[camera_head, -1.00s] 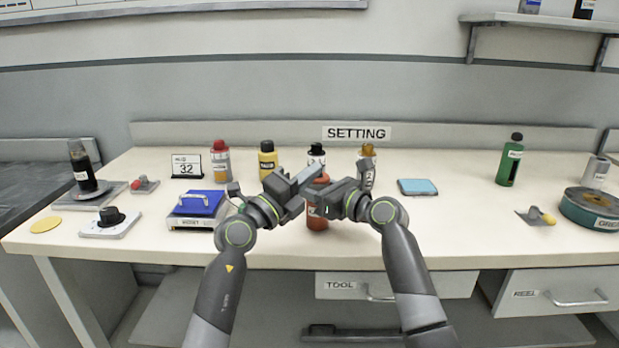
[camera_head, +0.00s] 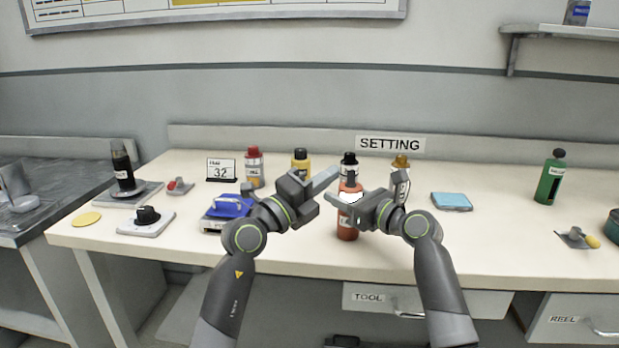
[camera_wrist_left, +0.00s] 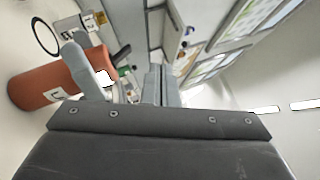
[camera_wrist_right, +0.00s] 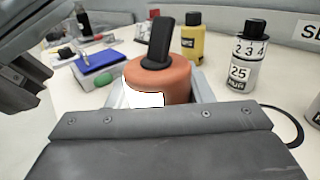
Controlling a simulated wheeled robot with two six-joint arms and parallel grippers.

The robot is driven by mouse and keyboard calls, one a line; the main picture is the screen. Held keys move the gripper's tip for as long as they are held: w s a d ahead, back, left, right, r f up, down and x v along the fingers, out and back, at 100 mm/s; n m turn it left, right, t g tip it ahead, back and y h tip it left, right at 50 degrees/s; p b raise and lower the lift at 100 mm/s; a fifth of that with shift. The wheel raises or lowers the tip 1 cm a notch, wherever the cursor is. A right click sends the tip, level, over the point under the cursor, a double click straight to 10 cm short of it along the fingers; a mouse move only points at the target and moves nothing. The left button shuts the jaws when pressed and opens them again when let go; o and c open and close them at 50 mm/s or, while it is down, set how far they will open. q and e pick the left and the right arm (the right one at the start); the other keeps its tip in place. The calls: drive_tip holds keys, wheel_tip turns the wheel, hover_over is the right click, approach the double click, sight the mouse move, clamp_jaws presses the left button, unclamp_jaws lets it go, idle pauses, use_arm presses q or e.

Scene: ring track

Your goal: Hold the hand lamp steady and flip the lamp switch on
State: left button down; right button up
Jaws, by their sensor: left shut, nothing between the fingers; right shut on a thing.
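The hand lamp (camera_head: 347,228) is a red-orange cylinder standing upright near the table's front edge. A bright white patch (camera_head: 350,197) shows on its side and also in the right wrist view (camera_wrist_right: 145,99). The black switch lever (camera_wrist_right: 160,42) stands up, slightly tilted, on the lamp's top in the right wrist view. My right gripper (camera_head: 348,213) is shut around the lamp body. My left gripper (camera_head: 335,175) is shut and empty, just left of and above the lamp's top, apart from the lever. The lamp lies sideways in the left wrist view (camera_wrist_left: 45,83).
Behind the lamp stand a yellow bottle (camera_head: 300,160), a black-capped bottle (camera_head: 348,170) and a brown-capped bottle (camera_head: 400,170). A blue-topped device (camera_head: 229,207) sits left. A blue pad (camera_head: 452,201) lies right, with clear table beyond it.

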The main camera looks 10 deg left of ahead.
use_arm(q)
drive_tip(key=shift+s+a+r, duration=0.25)
drive_tip(key=shift+s+a, duration=0.35)
drive_tip(key=shift+s, duration=0.05)
drive_tip(key=shift+s+a+r, duration=0.25)
drive_tip(key=shift+s+a, duration=0.35)
drive_tip(key=shift+s+a+r, duration=0.25)
drive_tip(key=shift+s+a, duration=0.35)
drive_tip(key=shift+s, duration=0.05)
use_arm(e)
drive_tip(key=o, duration=1.2)
